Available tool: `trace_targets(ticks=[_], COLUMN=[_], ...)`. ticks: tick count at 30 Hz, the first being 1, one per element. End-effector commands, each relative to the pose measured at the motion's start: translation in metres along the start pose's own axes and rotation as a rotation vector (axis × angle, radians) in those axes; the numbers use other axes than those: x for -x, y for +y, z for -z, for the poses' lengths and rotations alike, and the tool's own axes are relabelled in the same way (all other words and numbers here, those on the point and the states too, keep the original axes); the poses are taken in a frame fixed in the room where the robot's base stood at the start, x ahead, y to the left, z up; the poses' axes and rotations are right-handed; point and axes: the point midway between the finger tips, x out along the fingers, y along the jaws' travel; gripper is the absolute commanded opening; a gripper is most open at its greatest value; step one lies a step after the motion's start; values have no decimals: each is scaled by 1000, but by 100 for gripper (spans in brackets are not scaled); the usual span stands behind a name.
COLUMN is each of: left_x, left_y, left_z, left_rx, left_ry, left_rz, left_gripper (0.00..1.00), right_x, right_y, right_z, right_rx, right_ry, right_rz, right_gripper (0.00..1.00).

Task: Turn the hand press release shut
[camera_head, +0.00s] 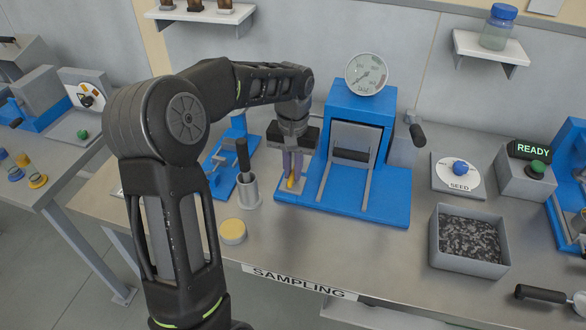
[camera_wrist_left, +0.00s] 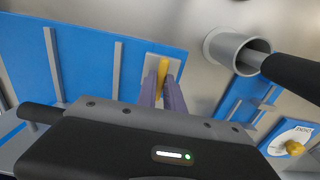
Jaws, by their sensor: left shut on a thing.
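The blue hand press (camera_head: 390,208) with a round dial gauge (camera_head: 367,74) stands on the sampling bench. Its release, a small yellow lever (camera_head: 290,184), is at the left part of its base. My left gripper (camera_head: 292,174) reaches down over it, with its purple fingers shut on the lever. In the left wrist view the yellow lever (camera_wrist_left: 162,70) sticks out between the fingertips (camera_wrist_left: 161,82), over a small grey plate (camera_wrist_left: 176,66). The fingers hide part of the lever. My right gripper is in neither view.
A grey cup (camera_head: 248,192) with a dark-handled tool stands just left of the gripper. A yellow-lidded tin (camera_head: 233,232) is nearer the front. At right are a grey bin (camera_head: 437,238) of dark grains, a SEED dial (camera_head: 460,184) and a READY box (camera_head: 520,182).

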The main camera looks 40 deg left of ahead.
Motion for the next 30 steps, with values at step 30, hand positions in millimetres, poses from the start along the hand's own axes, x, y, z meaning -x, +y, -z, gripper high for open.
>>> trace_targets(ticks=[30], left_x=[1], left_y=[0], left_z=[0], left_rx=[-545], left_ry=[0], left_rz=[0], left_gripper=[0], right_x=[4], right_y=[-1], right_z=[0], right_rx=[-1], right_ry=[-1], right_rz=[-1], right_gripper=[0])
